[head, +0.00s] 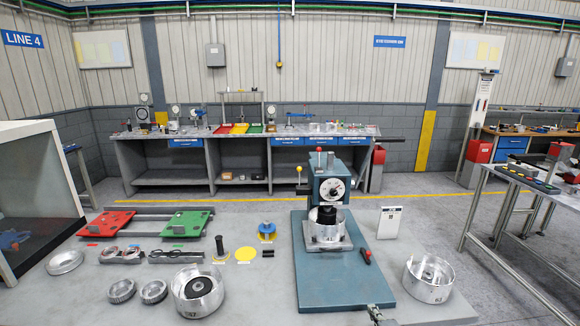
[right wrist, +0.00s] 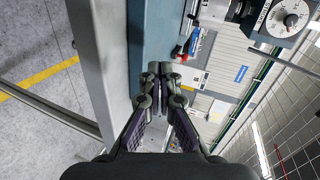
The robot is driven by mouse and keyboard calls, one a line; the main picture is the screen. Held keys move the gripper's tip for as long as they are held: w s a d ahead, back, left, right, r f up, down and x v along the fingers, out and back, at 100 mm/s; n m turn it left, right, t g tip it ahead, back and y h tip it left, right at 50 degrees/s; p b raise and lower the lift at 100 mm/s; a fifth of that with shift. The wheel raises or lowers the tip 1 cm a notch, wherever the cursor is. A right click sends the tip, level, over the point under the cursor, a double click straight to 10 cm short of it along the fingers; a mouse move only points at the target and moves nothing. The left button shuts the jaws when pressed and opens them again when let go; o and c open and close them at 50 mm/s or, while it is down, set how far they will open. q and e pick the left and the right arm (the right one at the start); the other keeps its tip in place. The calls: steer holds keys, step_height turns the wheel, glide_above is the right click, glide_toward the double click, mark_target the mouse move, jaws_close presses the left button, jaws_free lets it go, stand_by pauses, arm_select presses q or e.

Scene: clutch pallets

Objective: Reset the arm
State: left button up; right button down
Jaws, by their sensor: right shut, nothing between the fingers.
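My right gripper (head: 376,313) shows at the bottom edge of the head view, over the front edge of the table near the blue base plate. In the right wrist view its fingers (right wrist: 157,78) are together with nothing between them. My left gripper is in neither view. The blue-green press (head: 326,185) with a round dial stands on its base plate (head: 335,281). A metal clutch part (head: 325,232) sits under the press. The press dial also shows in the right wrist view (right wrist: 285,20), at the upper right.
A metal drum (head: 428,278) stands right of the base plate, and another (head: 197,292) stands to its left. Red (head: 105,223) and green (head: 187,224) pallets lie further left. A small white sign (head: 392,222) stands behind the right drum.

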steer(key=s+n+g+h, duration=0.2)
steer(key=s+n+g, duration=1.2)
steer(key=s, duration=1.6)
step_height(320, 180, down, 26)
steer(key=s+d+f+n+t, duration=0.1)
steer(key=s+d+n+t, duration=0.1)
steer(key=n, duration=0.1)
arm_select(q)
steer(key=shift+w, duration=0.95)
arm_select(e)
steer(key=s+d+f, duration=0.1)
steer(key=s+f, duration=1.5)
steer(key=s, duration=0.2)
steer(key=shift+s+g, duration=0.4)
steer(key=shift+f, duration=0.1)
